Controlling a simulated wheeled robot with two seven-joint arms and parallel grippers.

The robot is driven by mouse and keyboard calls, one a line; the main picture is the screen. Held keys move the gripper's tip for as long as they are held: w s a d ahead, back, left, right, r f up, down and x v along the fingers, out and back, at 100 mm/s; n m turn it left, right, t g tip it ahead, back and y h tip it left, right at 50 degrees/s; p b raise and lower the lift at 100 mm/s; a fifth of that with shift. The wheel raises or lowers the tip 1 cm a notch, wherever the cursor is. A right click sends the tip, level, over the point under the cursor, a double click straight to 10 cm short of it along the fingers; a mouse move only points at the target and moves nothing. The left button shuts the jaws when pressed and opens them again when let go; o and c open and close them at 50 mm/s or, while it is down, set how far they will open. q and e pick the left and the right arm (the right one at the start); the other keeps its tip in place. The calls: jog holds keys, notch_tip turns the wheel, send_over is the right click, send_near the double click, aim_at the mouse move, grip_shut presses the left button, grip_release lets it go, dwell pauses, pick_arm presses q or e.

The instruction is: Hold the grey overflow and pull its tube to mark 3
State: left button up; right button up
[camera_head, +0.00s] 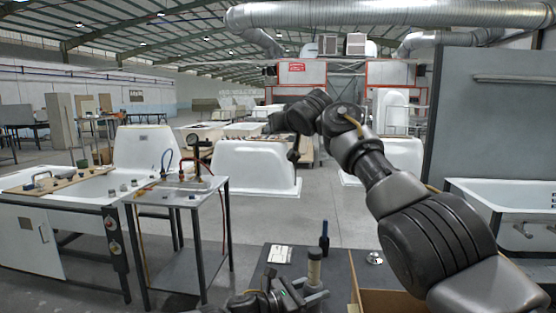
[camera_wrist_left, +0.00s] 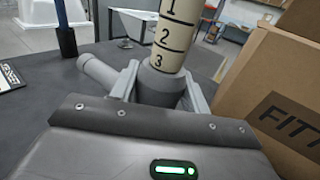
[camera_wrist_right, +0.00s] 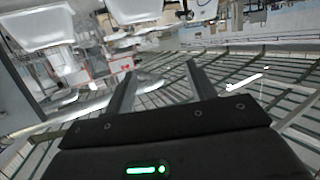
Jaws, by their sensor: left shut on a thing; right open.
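The grey overflow (camera_wrist_left: 160,88) stands on the dark table, its side branch pointing left in the left wrist view. My left gripper (camera_wrist_left: 160,95) is shut around its body. In the head view the overflow (camera_head: 314,291) stands just right of the left gripper (camera_head: 290,296). The cream tube (camera_wrist_left: 172,35) rises from its collar, with marks 1, 2 and 3 showing and mark 3 just above the collar rim. The tube also shows in the head view (camera_head: 314,268). My right gripper (camera_wrist_right: 158,88) is open and empty, raised well away from the table.
A cardboard box (camera_wrist_left: 290,85) stands close on the right of the overflow. A blue-handled tool (camera_wrist_left: 63,25) stands behind at the left. A white card (camera_head: 280,254) and a round metal piece (camera_head: 375,258) lie on the dark table (camera_head: 345,265).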

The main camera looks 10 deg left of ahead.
jog(key=shift+s+a+r+n+t+y, duration=0.2)
jog(key=shift+a+r+n+y, duration=0.1)
jog(key=shift+r+n, duration=0.35)
jog(key=shift+s+a+r+n+t+y, duration=0.15)
jog(key=shift+a+r+n+t+y, duration=0.1)
jog(key=shift+r+n, duration=0.35)
jog(key=shift+f, duration=0.1)
pick_arm(q)
jog(key=o, duration=1.1)
jog(key=shift+o, duration=0.2)
